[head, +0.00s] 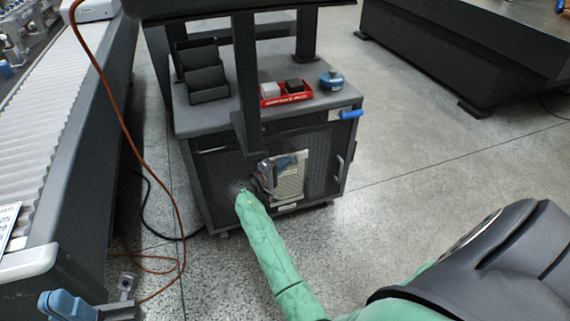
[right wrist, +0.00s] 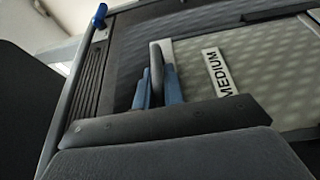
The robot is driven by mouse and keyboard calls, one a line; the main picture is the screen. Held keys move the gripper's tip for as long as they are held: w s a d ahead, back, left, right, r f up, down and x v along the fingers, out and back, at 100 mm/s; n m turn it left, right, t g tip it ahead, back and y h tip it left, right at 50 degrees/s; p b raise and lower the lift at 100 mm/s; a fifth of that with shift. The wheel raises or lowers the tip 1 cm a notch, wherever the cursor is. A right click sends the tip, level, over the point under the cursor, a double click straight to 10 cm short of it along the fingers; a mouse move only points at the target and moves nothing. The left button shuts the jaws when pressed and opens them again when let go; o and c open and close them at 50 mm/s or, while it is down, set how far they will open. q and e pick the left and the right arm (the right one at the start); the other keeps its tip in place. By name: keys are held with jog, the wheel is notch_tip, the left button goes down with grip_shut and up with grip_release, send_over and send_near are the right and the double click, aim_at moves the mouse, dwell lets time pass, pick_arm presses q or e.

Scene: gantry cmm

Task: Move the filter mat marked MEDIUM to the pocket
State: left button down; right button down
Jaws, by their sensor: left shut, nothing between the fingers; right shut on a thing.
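The filter mat (right wrist: 275,80) is a pale patterned panel with a white MEDIUM label in the right wrist view. In the head view the pale panel (head: 291,184) is upright at the front of the grey cabinet (head: 222,170); I cannot tell if it is seated or apart. My right gripper (head: 279,163) is in front of its upper left part. In the right wrist view its blue fingers (right wrist: 157,88) are shut on a grey upright tab, seemingly the mat's grip. My left gripper is not in view.
On the cabinet top are a dark stepped holder (head: 207,84), a red tray (head: 285,98) with two blocks, and a blue round knob (head: 332,80). A blue handle (head: 351,114) juts out at right. A conveyor (head: 62,110) with an orange cable runs along the left.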

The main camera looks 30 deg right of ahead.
jog(key=shift+f+b, duration=0.4)
jog(key=shift+f, duration=0.45)
jog(key=c, duration=1.4)
grip_release()
